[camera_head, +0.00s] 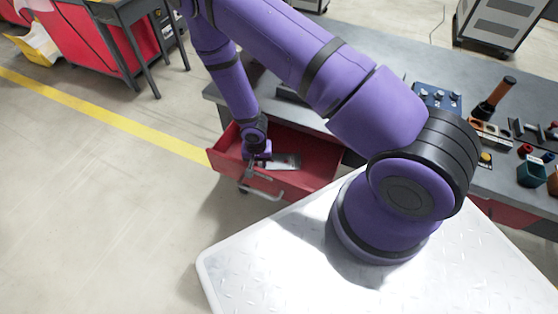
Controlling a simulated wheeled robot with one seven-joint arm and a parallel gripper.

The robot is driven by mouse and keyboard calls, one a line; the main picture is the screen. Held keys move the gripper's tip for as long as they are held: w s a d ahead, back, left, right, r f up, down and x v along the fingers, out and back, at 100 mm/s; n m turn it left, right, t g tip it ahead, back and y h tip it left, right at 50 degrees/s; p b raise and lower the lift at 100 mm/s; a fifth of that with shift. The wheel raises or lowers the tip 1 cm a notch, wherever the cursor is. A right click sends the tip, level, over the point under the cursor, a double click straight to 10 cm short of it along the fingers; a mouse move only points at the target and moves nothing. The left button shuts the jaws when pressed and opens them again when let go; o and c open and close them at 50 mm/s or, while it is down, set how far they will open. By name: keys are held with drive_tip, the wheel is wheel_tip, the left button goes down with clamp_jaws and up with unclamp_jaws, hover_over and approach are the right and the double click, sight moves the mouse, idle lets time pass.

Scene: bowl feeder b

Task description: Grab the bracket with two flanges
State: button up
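A red drawer (313,179) stands pulled out below the grey workbench. A flat grey metal piece (285,162) lies inside it; it may be the bracket, but its flanges are too small to make out. My gripper (259,163) reaches down into the drawer, just left of the grey piece. Whether it touches the piece is unclear. Its fingers are small and dark, so I cannot tell if they are open or shut.
The drawer's front with its handle (262,189) and the bench top (391,65) lie close around my arm. On the bench at right are a blue panel (437,98), a brown-handled tool (494,98) and a green cup (531,173).

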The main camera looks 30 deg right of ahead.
clamp_jaws()
drive_tip(key=shift+r, duration=0.1)
